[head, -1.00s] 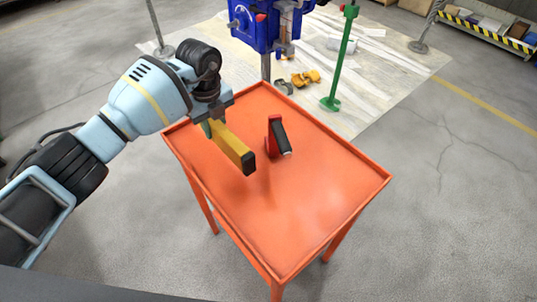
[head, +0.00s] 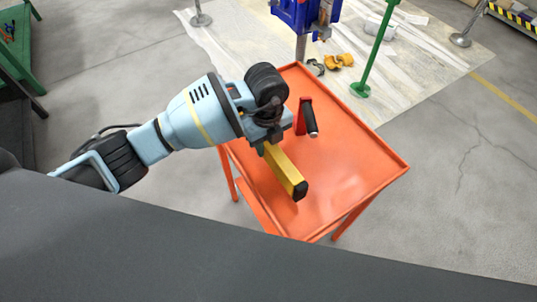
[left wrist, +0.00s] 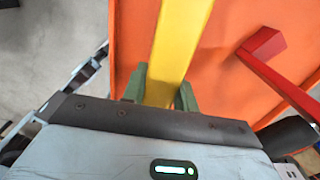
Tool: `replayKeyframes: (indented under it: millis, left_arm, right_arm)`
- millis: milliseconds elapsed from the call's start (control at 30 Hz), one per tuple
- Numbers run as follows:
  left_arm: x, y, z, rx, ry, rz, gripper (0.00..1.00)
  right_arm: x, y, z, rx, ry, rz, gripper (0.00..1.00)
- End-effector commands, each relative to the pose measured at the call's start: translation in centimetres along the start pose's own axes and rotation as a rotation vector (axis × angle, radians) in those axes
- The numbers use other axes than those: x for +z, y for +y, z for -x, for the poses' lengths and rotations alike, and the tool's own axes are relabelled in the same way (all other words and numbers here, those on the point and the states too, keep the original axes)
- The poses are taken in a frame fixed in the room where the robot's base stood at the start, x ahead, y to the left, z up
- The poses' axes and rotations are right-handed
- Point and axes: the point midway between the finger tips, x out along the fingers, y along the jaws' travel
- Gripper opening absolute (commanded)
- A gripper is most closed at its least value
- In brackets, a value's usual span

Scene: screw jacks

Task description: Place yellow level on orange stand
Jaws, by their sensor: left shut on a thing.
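The yellow level (head: 279,167) is a long bar with a dark end cap. My left gripper (head: 262,147) is shut on its rear end, and the bar points away from the gripper over the orange stand (head: 368,170). In the left wrist view the level (left wrist: 180,40) sits between the green fingers (left wrist: 160,92), with the stand's orange top (left wrist: 225,70) behind it. I cannot tell whether the level touches the top. My right gripper is not in view.
A red tool (head: 302,113) with a dark handle stands on the stand, just beyond the level. The stand's right part is clear. A green post (head: 375,50) and yellow items (head: 339,61) are on the floor sheet behind.

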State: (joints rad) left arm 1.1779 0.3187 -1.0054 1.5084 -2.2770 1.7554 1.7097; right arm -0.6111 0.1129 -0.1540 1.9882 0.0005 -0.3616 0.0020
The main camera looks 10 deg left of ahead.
Motion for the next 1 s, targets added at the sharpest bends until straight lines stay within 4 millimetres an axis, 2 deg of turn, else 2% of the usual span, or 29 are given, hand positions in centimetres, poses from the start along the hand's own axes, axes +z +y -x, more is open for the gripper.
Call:
replayKeyframes:
  millis: [167,267,400,500,900,933,1000]
  left_arm:
    - [-0.4,0.0,0.1,-0.002,0.000,-0.002,0.00]
    - [-1.5,0.2,0.1,-0.003,-0.001,-0.004,0.00]
    - [-1.4,0.3,-2.4,0.002,0.001,-0.001,0.00]
    - [-1.3,0.3,-3.5,0.000,0.001,-0.001,0.00]
    - [-1.2,0.2,-3.8,-0.002,-0.001,-0.002,0.00]
    - [-1.3,0.3,-4.0,0.000,-0.001,-0.002,0.30]
    - [-1.3,0.3,-3.9,0.000,-0.001,-0.002,0.39]
  right_arm:
    - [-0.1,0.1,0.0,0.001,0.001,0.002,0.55]
    - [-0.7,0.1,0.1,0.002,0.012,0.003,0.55]
    - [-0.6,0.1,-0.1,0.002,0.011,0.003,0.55]
    - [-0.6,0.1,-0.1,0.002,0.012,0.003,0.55]
    - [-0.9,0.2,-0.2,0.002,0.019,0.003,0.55]
    - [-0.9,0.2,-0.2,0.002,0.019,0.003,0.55]
    - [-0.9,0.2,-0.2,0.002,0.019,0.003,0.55]
